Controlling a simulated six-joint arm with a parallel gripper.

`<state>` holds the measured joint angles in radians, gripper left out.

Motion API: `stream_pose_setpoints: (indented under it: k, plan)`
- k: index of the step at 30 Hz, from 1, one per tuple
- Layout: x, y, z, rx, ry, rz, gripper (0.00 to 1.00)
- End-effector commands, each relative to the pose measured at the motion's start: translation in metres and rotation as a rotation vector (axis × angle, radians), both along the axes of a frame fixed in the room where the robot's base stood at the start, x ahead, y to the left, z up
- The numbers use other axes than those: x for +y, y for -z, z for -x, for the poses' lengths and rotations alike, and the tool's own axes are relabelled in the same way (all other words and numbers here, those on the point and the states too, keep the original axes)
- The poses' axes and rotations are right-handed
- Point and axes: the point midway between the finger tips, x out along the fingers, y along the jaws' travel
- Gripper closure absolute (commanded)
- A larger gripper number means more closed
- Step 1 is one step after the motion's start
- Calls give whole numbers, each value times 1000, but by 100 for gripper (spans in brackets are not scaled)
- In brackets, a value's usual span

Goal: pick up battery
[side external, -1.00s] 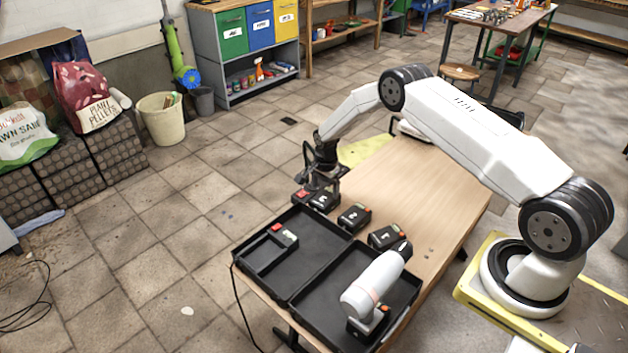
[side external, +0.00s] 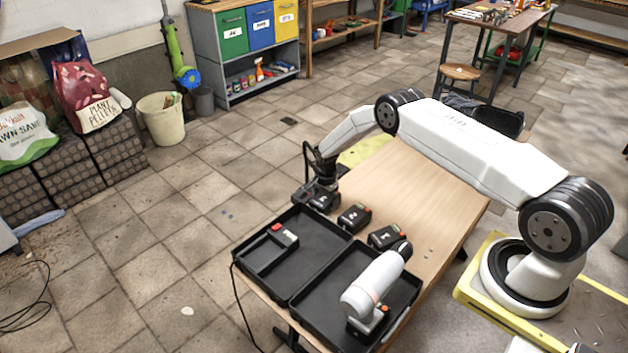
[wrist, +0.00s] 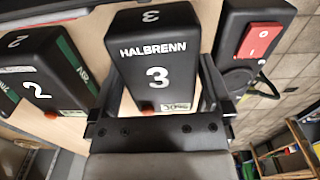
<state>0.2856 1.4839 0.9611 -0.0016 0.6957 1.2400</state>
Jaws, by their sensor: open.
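Battery 3 (wrist: 157,62), black and marked HALBRENN 3, fills the middle of the wrist view. My gripper (wrist: 157,92) is open, with one finger on each side of this battery; whether they touch it is unclear. In the side view my gripper (side external: 319,188) is down at the far left edge of the table, over battery 3 (side external: 325,203), which it partly hides. Battery 2 (side external: 354,217) and battery 1 (side external: 387,236) stand in a row nearer the camera. Battery 2 also shows at the left of the wrist view (wrist: 40,75).
A black box with a red switch (wrist: 258,45) stands close to the right finger. An open black case (side external: 290,262) holds a white-grey drill (side external: 372,283) and a small item with a red part (side external: 284,236). The wooden table (side external: 425,190) is clear at the back right.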

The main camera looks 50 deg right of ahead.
Motion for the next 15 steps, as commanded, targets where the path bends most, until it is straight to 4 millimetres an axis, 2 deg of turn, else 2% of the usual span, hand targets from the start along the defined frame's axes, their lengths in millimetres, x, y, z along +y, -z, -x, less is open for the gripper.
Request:
stream_pose_setpoints:
  k: [11, 15]
  plan:
    - [0, 0, 0, 0, 0, 0, 0]
    - [0, 0, 0, 0, 0, 0, 44]
